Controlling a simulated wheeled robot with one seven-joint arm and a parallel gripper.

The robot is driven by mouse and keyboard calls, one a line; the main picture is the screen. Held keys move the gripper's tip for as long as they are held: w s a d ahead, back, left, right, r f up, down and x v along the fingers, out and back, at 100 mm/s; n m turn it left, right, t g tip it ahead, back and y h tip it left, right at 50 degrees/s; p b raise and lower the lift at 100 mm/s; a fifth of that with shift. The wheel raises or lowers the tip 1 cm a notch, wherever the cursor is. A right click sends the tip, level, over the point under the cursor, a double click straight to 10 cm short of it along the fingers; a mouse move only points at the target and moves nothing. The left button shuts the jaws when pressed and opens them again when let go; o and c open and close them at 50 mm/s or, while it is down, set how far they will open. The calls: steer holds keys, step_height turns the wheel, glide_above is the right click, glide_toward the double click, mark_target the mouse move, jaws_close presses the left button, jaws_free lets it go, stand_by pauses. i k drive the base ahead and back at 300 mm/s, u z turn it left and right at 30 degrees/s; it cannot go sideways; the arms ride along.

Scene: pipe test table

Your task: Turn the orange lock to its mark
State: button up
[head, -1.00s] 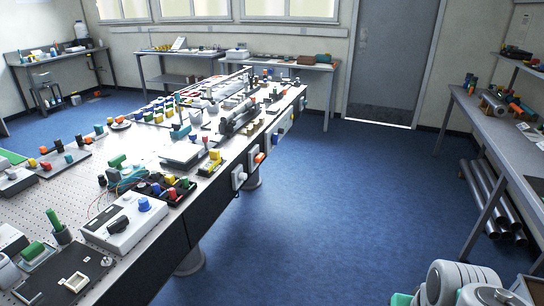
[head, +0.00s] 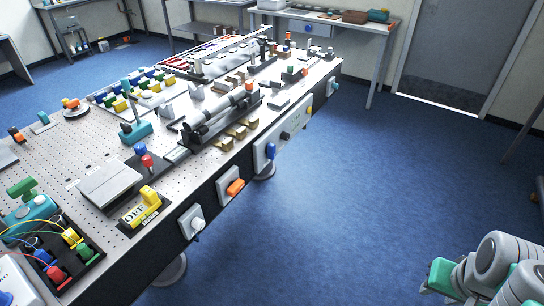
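An orange lock-like handle (head: 235,187) sits on a white plate on the table's dark front side, in the middle of the head view. It looks like a short bar lying slightly tilted. It is the likeliest orange lock, but other orange parts are in view. Its mark is too small to make out. My arm shows at the bottom right as grey rounded links with a green part, well apart from the table. My gripper's fingers do not show.
The perforated test table (head: 85,150) holds many fittings, including a pipe assembly (head: 222,115) and a yellow OFF switch (head: 146,203). A white knob (head: 197,224) and a blue knob (head: 271,151) stick out from the same side. The blue floor (head: 340,220) to the right is clear.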

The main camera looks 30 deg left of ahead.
mark_target(233, 188)
steer(key=i, duration=0.9)
steer(key=u, duration=3.45)
